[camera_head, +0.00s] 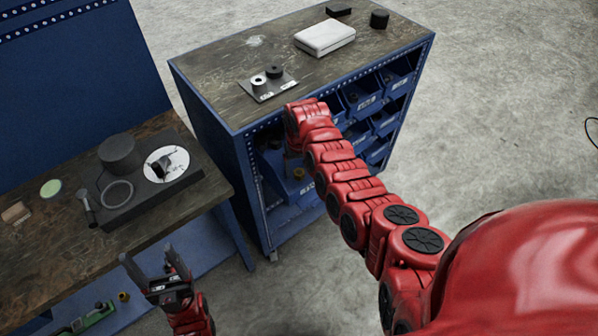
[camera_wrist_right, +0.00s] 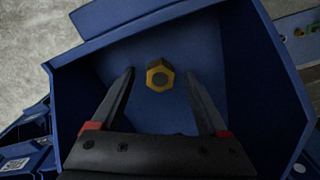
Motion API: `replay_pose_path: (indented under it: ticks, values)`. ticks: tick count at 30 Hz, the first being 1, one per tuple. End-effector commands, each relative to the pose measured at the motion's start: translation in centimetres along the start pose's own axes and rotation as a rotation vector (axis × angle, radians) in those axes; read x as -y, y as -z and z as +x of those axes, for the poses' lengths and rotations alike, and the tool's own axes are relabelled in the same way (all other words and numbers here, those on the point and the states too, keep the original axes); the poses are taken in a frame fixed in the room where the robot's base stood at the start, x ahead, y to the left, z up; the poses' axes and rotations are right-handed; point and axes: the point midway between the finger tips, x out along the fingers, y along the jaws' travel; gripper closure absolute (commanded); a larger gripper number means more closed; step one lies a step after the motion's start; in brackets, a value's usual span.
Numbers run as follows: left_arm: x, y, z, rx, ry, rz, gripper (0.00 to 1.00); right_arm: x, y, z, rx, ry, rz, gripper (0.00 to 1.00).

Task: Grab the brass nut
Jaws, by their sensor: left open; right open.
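The brass nut (camera_wrist_right: 160,74) is a hexagonal ring with a dark centre. It lies on the floor of a blue bin (camera_wrist_right: 110,22) in the right wrist view. My right gripper (camera_wrist_right: 160,76) is open and empty, with one finger on each side of the nut and gaps between; whether the fingers are at its height I cannot tell. In the head view a small brass-coloured spot (camera_head: 299,174) shows in a bin below my right wrist, whose fingers are mostly hidden. My left gripper (camera_head: 147,256) is open and empty in front of the left workbench.
The blue cabinet (camera_head: 206,101) holds several bins, with a white box (camera_head: 325,37) and a plate of dark parts (camera_head: 267,88) on top. The workbench (camera_head: 45,243) carries a dark device (camera_head: 150,195). Bin walls surround my right gripper. Concrete floor is open at the right.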

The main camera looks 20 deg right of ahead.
Motion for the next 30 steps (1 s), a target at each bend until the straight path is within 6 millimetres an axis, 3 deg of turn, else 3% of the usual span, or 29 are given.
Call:
replay_pose_path:
  ticks: [10,22,23,30]
  values:
    - [0.00,0.02,0.10,0.000,0.000,0.000,0.28,0.00,0.09,0.29,-0.004,0.001,0.001,0.24]
    - [0.00,0.02,0.10,0.000,0.000,0.000,0.28,0.01,0.08,0.28,-0.003,0.001,0.000,0.96]
    - [0.00,0.02,0.10,0.000,0.000,0.000,0.28,0.01,0.08,0.28,-0.003,0.001,0.000,1.00]
    - [0.01,0.02,0.10,0.000,0.000,0.000,0.28,0.01,0.08,0.26,-0.003,0.001,0.000,1.00]
